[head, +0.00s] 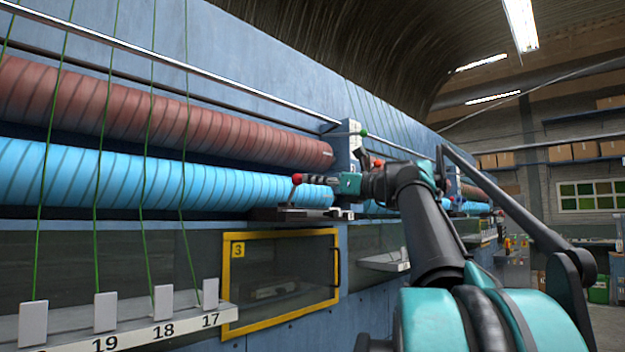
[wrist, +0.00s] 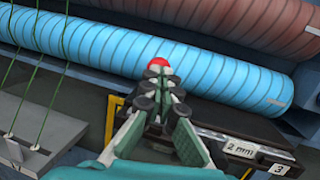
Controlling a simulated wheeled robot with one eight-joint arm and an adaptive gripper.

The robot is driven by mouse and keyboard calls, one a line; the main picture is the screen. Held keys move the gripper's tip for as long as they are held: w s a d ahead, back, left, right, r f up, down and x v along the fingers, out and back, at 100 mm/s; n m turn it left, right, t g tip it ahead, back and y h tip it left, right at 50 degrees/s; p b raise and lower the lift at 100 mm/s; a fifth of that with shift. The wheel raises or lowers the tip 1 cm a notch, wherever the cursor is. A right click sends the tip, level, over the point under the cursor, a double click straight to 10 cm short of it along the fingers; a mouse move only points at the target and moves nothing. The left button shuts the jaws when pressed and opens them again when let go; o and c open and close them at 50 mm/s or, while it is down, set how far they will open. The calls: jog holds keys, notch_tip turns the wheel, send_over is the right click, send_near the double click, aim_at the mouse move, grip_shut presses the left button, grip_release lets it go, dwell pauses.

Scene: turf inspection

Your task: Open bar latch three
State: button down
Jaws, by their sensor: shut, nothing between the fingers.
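A red ball knob (head: 297,178) on a short dark lever stands above a black bar unit (head: 290,214) in front of the blue roller. In the wrist view the red knob (wrist: 159,62) shows just beyond my fingertips. The black unit (wrist: 235,140) there carries the labels "2 mm" and "3". My gripper (head: 308,179) reaches in from the right, level with the knob. In the wrist view my gripper (wrist: 157,76) has its fingers together with nothing between them. The fingers hide the lever below the knob, and I cannot tell whether they touch it.
A yellow-framed window marked 3 (head: 280,282) with a dark handle is below the unit. A blue roller (head: 150,175) and a brown roller (head: 160,115) run behind. Green threads pass down to a numbered shelf (head: 150,325) at left.

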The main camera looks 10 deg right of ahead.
dwell(0.3)
jog(key=w+a+r+g+h, duration=0.2)
jog(key=r, duration=0.1)
jog(key=shift+w+m, duration=0.3)
dwell(0.5)
